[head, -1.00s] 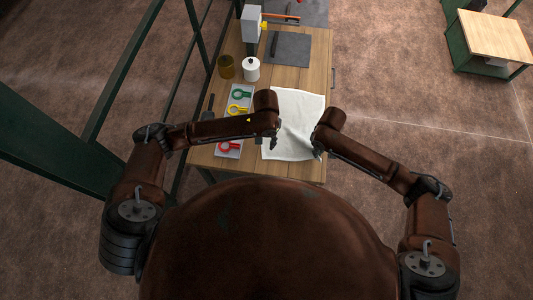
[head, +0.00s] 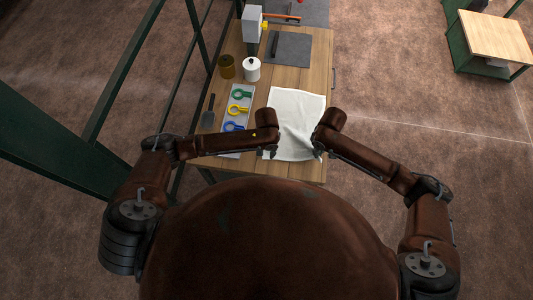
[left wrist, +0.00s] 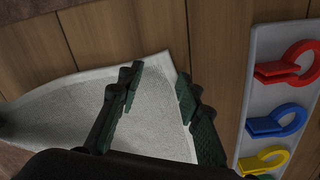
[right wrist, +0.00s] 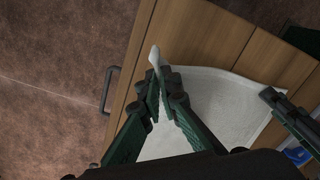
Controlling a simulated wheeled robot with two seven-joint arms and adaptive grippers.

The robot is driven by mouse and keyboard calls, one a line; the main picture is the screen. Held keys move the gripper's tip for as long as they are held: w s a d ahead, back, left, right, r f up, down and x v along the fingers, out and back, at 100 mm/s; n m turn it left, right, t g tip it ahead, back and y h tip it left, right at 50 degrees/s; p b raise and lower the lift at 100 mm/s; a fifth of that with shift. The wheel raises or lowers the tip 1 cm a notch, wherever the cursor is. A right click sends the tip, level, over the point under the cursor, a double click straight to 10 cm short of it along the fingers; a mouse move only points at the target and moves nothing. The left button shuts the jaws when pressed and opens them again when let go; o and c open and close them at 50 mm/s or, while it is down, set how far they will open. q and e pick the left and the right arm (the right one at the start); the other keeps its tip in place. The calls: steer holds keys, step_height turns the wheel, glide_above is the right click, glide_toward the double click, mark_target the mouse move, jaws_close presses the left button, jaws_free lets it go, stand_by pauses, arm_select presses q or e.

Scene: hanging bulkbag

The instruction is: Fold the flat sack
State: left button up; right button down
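The white sack (head: 297,112) lies on the wooden table in front of me, with slight creases near its front right corner. My right gripper (head: 318,152) is at that corner. In the right wrist view its fingers (right wrist: 164,78) are closed together, with a pinched bit of sack sticking up between the tips. My left gripper (head: 267,152) is at the front left corner. In the left wrist view its fingers (left wrist: 158,76) are spread apart over the corner of the sack (left wrist: 158,110), with cloth visible between them. Whether the fingertips touch the cloth is hard to tell.
Left of the sack lies a grey tray (left wrist: 257,80) with red, blue and yellow ring-handled tools, close to my left gripper. A white jar (head: 252,69), a brown jar (head: 227,67) and a grey mat (head: 288,48) are further back. A drawer handle (right wrist: 109,90) juts from the table's right side.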

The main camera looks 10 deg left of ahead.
arm_select(q)
steer(key=shift+f, duration=0.1)
jaws_close()
stand_by(0.8)
stand_by(0.4)
steer(key=shift+r, duration=2.55)
